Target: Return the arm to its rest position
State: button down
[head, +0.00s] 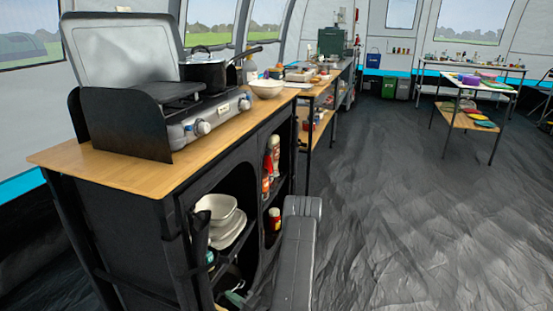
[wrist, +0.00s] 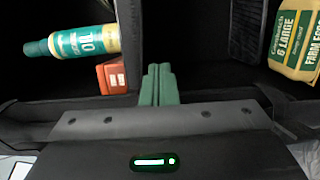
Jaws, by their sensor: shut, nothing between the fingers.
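My gripper (wrist: 158,82) shows in the wrist view as two green fingers pressed together, with nothing between them. It points toward dark shelf space, with a teal and yellow oil bottle (wrist: 82,42) to the left and an orange-red package (wrist: 111,76) close to the left of the fingers. In the head view, a grey link of my arm (head: 298,250) is in front of the black cabinet's right end. The gripper itself cannot be made out in the head view.
The black cabinet (head: 118,225) holds bowls and plates (head: 222,218) and red bottles (head: 273,160). A stove (head: 200,118) with a pot (head: 203,72) stands on its wooden top. An egg package (wrist: 294,42) is at the wrist view's upper right. The floor (head: 400,200) on the right is clear.

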jog(key=s+d+r+n+g+y+p, duration=0.1)
jog(key=s+d+r+n+g, duration=0.2)
jog(key=s+d+r+n, duration=0.1)
jog(key=shift+s+d+r+n, duration=0.2)
jog(key=shift+s+r+n, duration=0.4)
jog(key=shift+s, duration=0.7)
jog(key=shift+r, duration=0.1)
